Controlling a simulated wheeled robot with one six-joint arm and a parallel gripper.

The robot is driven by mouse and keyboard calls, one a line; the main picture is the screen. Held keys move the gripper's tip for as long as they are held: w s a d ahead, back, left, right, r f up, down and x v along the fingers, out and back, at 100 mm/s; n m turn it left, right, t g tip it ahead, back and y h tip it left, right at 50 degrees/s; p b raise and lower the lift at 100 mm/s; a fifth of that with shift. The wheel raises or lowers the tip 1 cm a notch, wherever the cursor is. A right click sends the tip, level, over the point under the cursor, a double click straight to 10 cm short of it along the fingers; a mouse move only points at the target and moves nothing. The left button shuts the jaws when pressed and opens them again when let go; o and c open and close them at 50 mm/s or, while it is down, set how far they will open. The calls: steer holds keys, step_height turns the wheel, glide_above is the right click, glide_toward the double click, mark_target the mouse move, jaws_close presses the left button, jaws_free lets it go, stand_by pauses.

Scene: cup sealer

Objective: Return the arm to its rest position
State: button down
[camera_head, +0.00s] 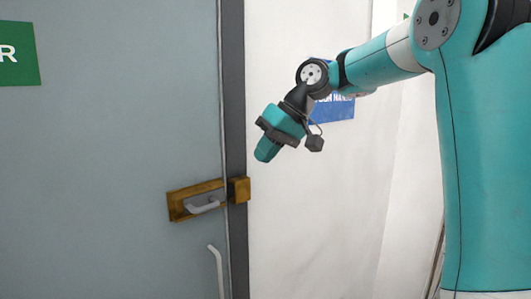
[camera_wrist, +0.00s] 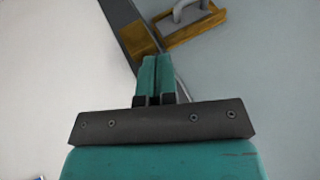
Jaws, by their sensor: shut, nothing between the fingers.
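My arm reaches in from the right in the head view, bent at the elbow and wrist. My gripper (camera_head: 265,149) points down and to the left, in front of the white wall close to the door's edge. In the wrist view my gripper (camera_wrist: 157,68) shows its two teal fingers together, with nothing between them. It is apart from the door and the latch.
A grey door (camera_head: 110,130) fills the left, with a brass latch plate (camera_head: 178,207) and a grey handle (camera_head: 203,207) below my gripper. The latch plate also shows in the wrist view (camera_wrist: 205,25). A blue sign (camera_head: 335,110) hangs behind my arm.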

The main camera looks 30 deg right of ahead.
stand_by(0.5)
steer(key=s+a+f+n+g+b, duration=0.2)
steer(key=s+a+f+b, duration=0.3)
steer(key=s+a+f, duration=0.55)
steer(key=s+a+f+n+g+h+b, duration=0.1)
steer(key=s+a+f+n+g+b, duration=0.1)
steer(key=s+a+f, duration=0.4)
steer(key=s+f+n+b, duration=0.1)
steer(key=s+f, duration=0.4)
steer(key=s, duration=0.3)
steer(key=shift+s+b, duration=0.35)
steer(key=shift+b, duration=0.05)
